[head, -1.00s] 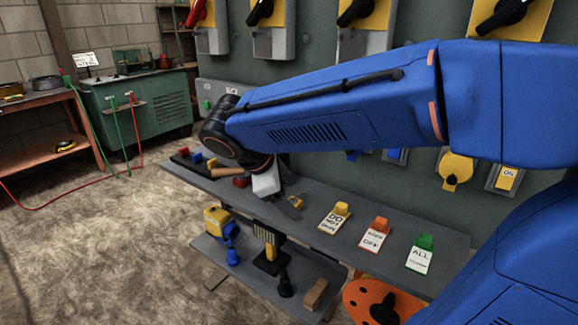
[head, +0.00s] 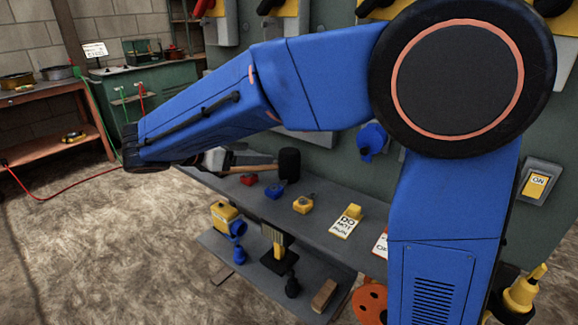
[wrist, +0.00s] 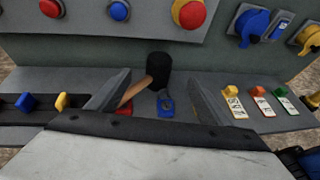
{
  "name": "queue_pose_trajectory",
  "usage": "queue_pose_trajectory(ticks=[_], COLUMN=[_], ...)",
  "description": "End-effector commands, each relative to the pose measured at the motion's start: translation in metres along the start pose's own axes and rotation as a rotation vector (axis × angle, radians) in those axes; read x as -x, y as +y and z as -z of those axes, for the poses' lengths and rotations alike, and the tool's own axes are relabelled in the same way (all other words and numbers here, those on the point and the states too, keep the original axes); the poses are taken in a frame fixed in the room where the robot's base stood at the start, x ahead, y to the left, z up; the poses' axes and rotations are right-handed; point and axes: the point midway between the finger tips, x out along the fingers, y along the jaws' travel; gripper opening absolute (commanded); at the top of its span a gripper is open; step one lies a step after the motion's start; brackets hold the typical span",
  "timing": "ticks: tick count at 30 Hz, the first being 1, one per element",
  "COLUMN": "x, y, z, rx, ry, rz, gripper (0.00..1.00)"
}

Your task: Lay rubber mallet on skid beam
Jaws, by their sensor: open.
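The rubber mallet has a black head (head: 289,164) and a wooden handle (head: 255,168). It is at the grey shelf, near the wall panel. In the wrist view the mallet head (wrist: 158,70) shows beyond and between my fingertips, and its handle runs down toward the left finger. My gripper (wrist: 161,76) is open, its two grey fingers wide apart. In the head view only a pale part of my gripper (head: 214,159) shows by the handle's end; my blue arm hides the rest. I cannot tell whether it touches the handle. I cannot make out a skid beam.
The shelf (head: 325,222) bears a red padlock (head: 248,180), a blue padlock (head: 275,190), a yellow padlock (head: 304,204) and tags. A lower shelf (head: 255,281) holds tools. An orange bench (head: 50,90) and green cabinet (head: 160,105) stand left. The floor at left is open.

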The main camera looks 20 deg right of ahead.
Motion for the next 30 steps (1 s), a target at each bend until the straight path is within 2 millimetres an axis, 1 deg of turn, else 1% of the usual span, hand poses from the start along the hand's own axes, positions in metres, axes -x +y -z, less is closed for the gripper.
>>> queue_pose_trajectory(ticks=[1,3,12,16,25,30], x=[-0.01,-0.023,-0.075,-0.091,-0.105,-0.126], y=[-0.001,-0.001,-0.001,-0.001,-0.001,-0.001], z=[0.0,0.0,0.0,0.0,0.0,0.002], rx=[-0.001,-0.001,-0.003,-0.002,-0.002,-0.001], ry=[0.001,0.001,0.001,0.002,0.002,0.002], rz=[0.003,0.004,0.004,0.003,0.002,0.004], gripper=[0.72,0.72,0.72,0.72,0.72,0.72])
